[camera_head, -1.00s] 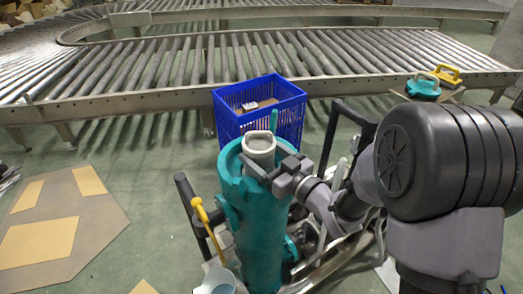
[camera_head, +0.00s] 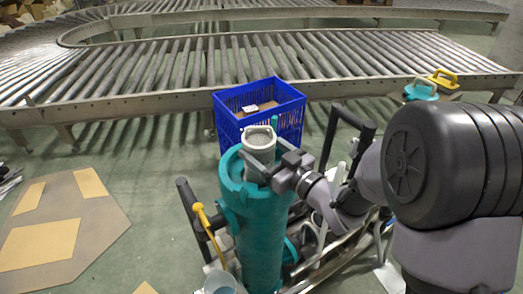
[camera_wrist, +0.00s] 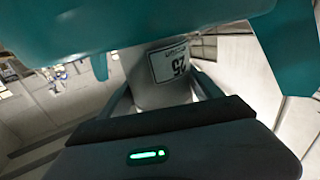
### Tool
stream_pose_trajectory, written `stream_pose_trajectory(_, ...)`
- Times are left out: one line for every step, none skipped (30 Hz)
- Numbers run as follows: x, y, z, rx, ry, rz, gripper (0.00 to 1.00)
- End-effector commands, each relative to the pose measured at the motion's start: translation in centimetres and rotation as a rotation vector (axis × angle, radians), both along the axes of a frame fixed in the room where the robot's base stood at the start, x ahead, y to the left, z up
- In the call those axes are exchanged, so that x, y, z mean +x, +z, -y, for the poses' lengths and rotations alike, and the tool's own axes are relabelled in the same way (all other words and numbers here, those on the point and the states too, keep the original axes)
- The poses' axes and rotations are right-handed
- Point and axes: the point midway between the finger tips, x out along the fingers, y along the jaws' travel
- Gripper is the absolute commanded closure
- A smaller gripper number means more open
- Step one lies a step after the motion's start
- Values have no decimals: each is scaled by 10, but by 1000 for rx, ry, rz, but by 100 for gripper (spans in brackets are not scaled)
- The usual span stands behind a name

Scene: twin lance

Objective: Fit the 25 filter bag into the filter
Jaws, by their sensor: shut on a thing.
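The filter (camera_head: 262,235) is an upright teal cylinder in the middle of the head view. The filter bag (camera_head: 259,140), pale with a white ring at its top, stands at the filter's open mouth, its upper part above the rim. My gripper (camera_head: 268,170) reaches in from the right and is shut on the bag near its top. In the wrist view the bag (camera_wrist: 165,92) is between my fingers and bears a white label reading 25, upside down. Teal filter parts show close to it. The bag's lower part is hidden in the head view, so I cannot tell its depth.
A blue crate (camera_head: 225,123) stands behind the filter, before the roller conveyor (camera_head: 150,95). A yellow-handled lever (camera_head: 205,218) is at the filter's left. A teal lid (camera_head: 420,91) and a yellow-handled item (camera_head: 443,80) are at the right. Floor at left is open around a flat board (camera_head: 110,235).

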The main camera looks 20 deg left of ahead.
Motion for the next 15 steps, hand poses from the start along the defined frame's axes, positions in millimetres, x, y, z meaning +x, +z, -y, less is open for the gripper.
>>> stream_pose_trajectory(0, 5, 0, 0, 0, 1, 94)
stream_pose_trajectory(0, 7, 0, 0, 0, 1, 94)
stream_pose_trajectory(0, 9, 0, 0, 0, 1, 94)
stream_pose_trajectory(0, 10, 0, 0, 0, 1, 94)
stream_pose_trajectory(0, 12, 0, 0, 0, 1, 94)
stream_pose_trajectory(0, 14, 0, -1, 0, 1, 94)
stream_pose_trajectory(0, 16, 0, -1, 0, 1, 94)
stream_pose_trajectory(0, 18, 0, -1, 0, 1, 94)
stream_pose_trajectory(0, 20, 0, -1, 0, 1, 94)
stream_pose_trajectory(0, 21, 0, -1, 0, 1, 94)
stream_pose_trajectory(0, 23, 0, -1, 0, 1, 94)
stream_pose_trajectory(0, 25, 0, 0, 1, 2, 94)
stream_pose_trajectory(0, 27, 0, 0, 1, 2, 94)
stream_pose_trajectory(0, 29, 0, 0, 1, 2, 94)
stream_pose_trajectory(0, 31, 0, 0, 1, 2, 94)
